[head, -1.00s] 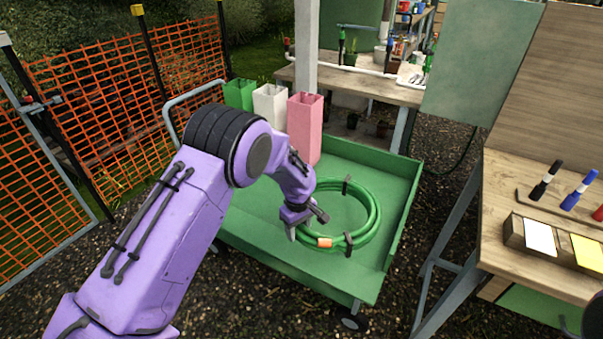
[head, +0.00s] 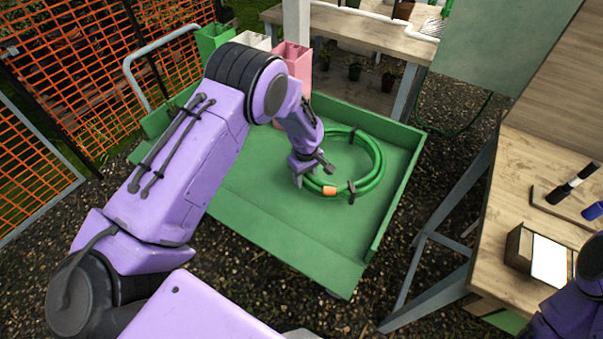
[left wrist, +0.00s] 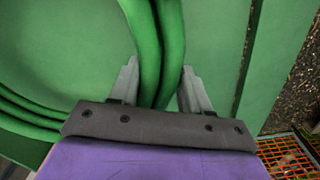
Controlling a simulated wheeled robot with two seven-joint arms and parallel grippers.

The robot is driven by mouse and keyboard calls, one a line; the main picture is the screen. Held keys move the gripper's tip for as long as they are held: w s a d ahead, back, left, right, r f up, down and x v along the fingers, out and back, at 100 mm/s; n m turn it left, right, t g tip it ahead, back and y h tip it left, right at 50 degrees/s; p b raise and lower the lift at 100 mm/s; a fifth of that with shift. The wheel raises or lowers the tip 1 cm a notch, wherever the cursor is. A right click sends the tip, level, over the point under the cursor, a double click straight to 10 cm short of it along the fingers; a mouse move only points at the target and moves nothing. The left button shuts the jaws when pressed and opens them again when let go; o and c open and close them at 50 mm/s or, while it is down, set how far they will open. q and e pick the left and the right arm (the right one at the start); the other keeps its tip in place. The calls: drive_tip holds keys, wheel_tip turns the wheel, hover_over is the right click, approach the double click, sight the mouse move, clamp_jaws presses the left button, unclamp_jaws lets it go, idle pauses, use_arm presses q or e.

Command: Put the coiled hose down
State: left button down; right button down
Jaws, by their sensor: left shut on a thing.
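The coiled green hose (head: 379,160) is a ring with dark ties and an orange band (head: 329,191). It appears flat over the bed of the green cart (head: 345,240); I cannot tell whether it touches the bed. My left gripper (head: 298,178) is at the coil's left side in the head view, shut on the hose. In the left wrist view, hose strands (left wrist: 172,30) run between the two grey fingers of the left gripper (left wrist: 160,78). More of the coil shows at the left there. My right gripper is out of view; only part of my right arm shows at lower right.
Pink (head: 293,60), white and green (head: 213,38) square tubes stand at the cart's back left. A wooden bench (head: 480,230) with markers is at the right, and another table (head: 370,30) is behind. Orange mesh fencing (head: 75,75) is at the left. The cart's front bed is clear.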

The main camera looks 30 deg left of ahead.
use_arm(q)
drive_tip(key=f, duration=0.2)
drive_tip(key=w+f, duration=0.1)
drive_tip(key=f, duration=0.2)
drive_tip(key=shift+f, duration=0.1)
drive_tip(key=shift+s, duration=0.25)
drive_tip(key=c, duration=0.5)
unclamp_jaws()
drive_tip(key=shift+f, duration=0.1)
wheel_tip(320, 180, up, 12)
drive_tip(key=shift+r, duration=0.2)
